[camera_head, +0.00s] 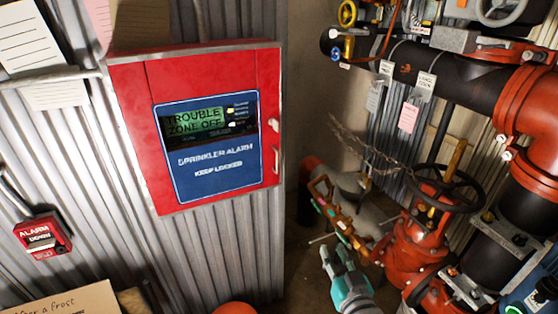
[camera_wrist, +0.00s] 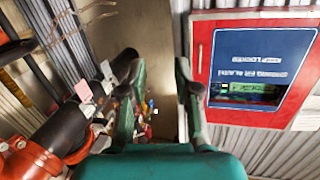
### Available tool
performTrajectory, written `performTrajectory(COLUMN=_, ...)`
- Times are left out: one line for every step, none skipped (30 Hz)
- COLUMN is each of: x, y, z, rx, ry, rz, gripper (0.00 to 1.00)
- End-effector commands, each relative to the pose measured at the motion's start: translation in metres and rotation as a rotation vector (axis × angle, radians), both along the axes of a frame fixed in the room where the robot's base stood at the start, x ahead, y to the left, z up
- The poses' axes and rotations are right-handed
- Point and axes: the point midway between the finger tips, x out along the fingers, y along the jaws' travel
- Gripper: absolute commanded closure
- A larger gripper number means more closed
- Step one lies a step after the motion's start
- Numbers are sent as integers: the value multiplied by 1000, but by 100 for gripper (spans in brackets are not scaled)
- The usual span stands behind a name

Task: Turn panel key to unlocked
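The red sprinkler alarm panel (camera_head: 215,75) is on the corrugated wall. Its display (camera_head: 195,121) reads "TROUBLE ZONE OFF". A small pale knob-like piece (camera_head: 273,125), perhaps the key, sits on its right edge above a thin handle (camera_head: 276,160); its turn position is too small to tell. My teal gripper (camera_head: 334,254) is below and right of the panel, apart from it. In the wrist view, the panel (camera_wrist: 258,18) appears upside down at the right. My gripper (camera_wrist: 160,88) is open there with nothing between its fingers. The right finger partly covers the panel's near edge, and the key is not clearly visible.
A red alarm pull box (camera_head: 43,236) is at the lower left. Black and red pipes (camera_head: 440,75) and a red valve with a black handwheel (camera_head: 447,187) stand at the right. Paper tags (camera_head: 408,117) and a chain hang there. The wall right of the panel is clear.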

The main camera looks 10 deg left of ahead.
Motion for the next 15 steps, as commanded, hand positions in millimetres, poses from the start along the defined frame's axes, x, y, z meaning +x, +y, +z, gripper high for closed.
performTrajectory(x=15, y=10, z=20, rx=2, ry=-17, rz=21, gripper=69)
performTrajectory(x=23, y=15, z=30, rx=3, ry=-22, rz=33, gripper=69)
performTrajectory(x=32, y=22, z=43, rx=1, ry=-29, rz=49, gripper=69)
performTrajectory(x=39, y=28, z=53, rx=-1, ry=-35, rz=61, gripper=69)
performTrajectory(x=45, y=33, z=64, rx=-2, ry=-41, rz=73, gripper=69)
performTrajectory(x=53, y=41, z=79, rx=-3, ry=-48, rz=90, gripper=69)
performTrajectory(x=59, y=46, z=89, rx=-4, ry=-53, rz=103, gripper=69)
performTrajectory(x=64, y=52, z=101, rx=-6, ry=-59, rz=115, gripper=69)
performTrajectory(x=71, y=59, z=116, rx=-9, ry=-68, rz=131, gripper=69)
performTrajectory(x=75, y=64, z=127, rx=-11, ry=-72, rz=144, gripper=69)
performTrajectory(x=80, y=69, z=138, rx=-13, ry=-78, rz=156, gripper=69)
performTrajectory(x=84, y=75, z=153, rx=-17, ry=-85, rz=172, gripper=69)
performTrajectory(x=88, y=80, z=163, rx=-20, ry=-90, rz=182, gripper=69)
performTrajectory(x=90, y=84, z=173, rx=-23, ry=-96, rz=192, gripper=69)
performTrajectory(x=93, y=89, z=185, rx=-27, ry=-101, rz=205, gripper=69)
